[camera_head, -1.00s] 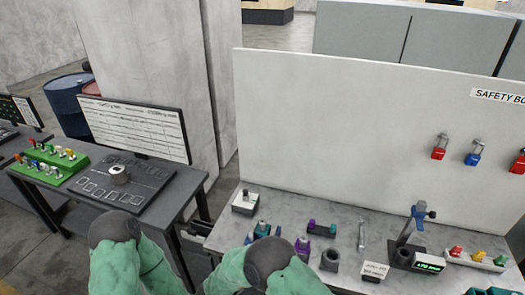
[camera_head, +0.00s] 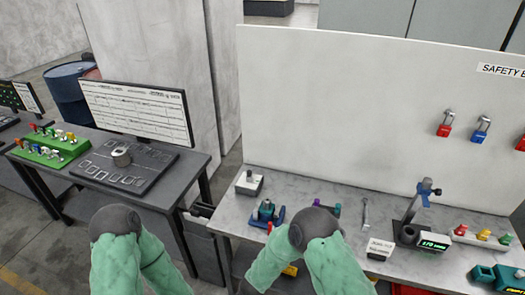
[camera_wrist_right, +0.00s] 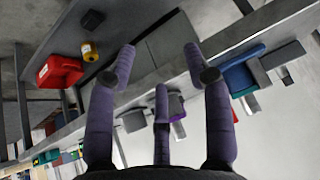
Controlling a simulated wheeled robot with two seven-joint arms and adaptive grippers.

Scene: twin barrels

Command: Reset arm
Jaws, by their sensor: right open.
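My right gripper (camera_wrist_right: 160,50) shows in the right wrist view. Its purple-grey fingers are spread apart and nothing is between them. The bench edge and small parts show beyond the fingers. In the head view both of my green arms with dark round joints show at the bottom. The hands themselves are out of that picture, so my left gripper is not seen.
A marble-topped bench (camera_head: 330,218) with small parts stands in front of a white board (camera_head: 350,110). A dark desk (camera_head: 190,165) with a monitor (camera_head: 135,115) is at left. The wrist view shows a red object (camera_wrist_right: 60,70) and a blue part (camera_wrist_right: 238,78).

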